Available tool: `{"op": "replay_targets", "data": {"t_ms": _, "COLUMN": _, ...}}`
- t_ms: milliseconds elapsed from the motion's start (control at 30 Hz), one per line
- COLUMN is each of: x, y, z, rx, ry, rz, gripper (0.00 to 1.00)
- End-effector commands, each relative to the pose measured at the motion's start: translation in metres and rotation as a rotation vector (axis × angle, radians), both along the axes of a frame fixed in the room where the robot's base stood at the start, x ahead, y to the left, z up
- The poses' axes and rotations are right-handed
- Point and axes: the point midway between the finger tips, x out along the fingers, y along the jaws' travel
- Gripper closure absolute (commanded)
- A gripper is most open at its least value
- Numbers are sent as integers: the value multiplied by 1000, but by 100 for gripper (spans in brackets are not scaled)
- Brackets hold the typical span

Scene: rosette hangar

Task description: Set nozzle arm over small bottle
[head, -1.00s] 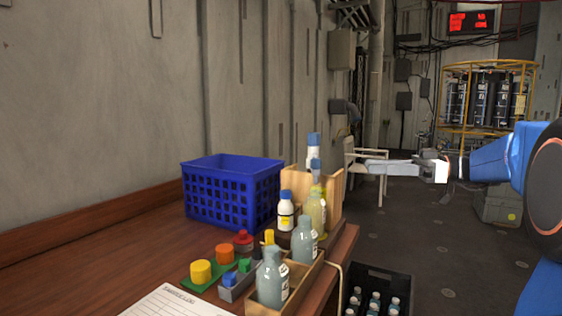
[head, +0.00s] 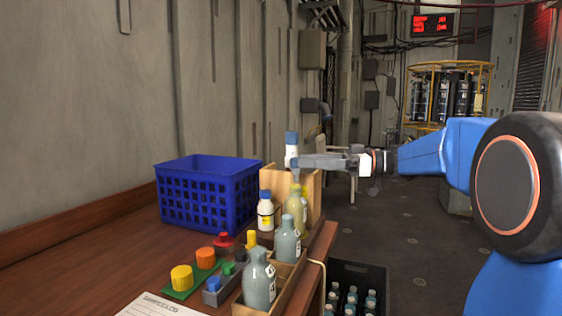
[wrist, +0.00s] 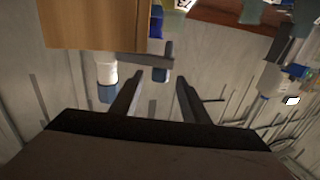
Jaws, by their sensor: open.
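A wooden stand (head: 310,190) at the back of the bench bears a white bottle with a blue cap (head: 291,150). In the wrist view the stand (wrist: 90,25) and the white bottle (wrist: 106,73) appear inverted. A grey bar with a blue part (wrist: 148,60), likely the nozzle arm, sticks out beside the stand there. A smaller white bottle with a blue cap (head: 265,212) stands on the bench in front of the stand. My gripper (head: 296,161) is open and level beside the stand's top. In the wrist view its fingertips (wrist: 160,78) are close to the grey bar; contact is unclear.
A blue crate (head: 205,195) stands by the wall. A wooden tray (head: 285,280) holds grey bottles, with a yellowish bottle (head: 296,208) behind. Coloured knobs (head: 205,258) are left of it. A black crate of bottles (head: 350,285) stands beside the bench. Floor to the right looks clear.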

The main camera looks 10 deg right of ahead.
Motion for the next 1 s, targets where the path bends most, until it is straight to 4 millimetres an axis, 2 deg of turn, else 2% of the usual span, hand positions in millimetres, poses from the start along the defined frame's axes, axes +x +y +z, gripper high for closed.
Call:
{"op": "replay_targets", "data": {"t_ms": 300, "x": 15, "y": 45, "z": 0, "rx": 0, "ry": 0, "rz": 3, "gripper": 58}}
{"op": "replay_targets", "data": {"t_ms": 500, "x": 23, "y": 65, "z": 0, "rx": 0, "ry": 0, "rz": 1, "gripper": 58}}
{"op": "replay_targets", "data": {"t_ms": 700, "x": 26, "y": 74, "z": 0, "rx": 1, "ry": 0, "rz": 0, "gripper": 58}}
{"op": "replay_targets", "data": {"t_ms": 1000, "x": 27, "y": 75, "z": 0, "rx": 0, "ry": 0, "rz": -1, "gripper": 58}}
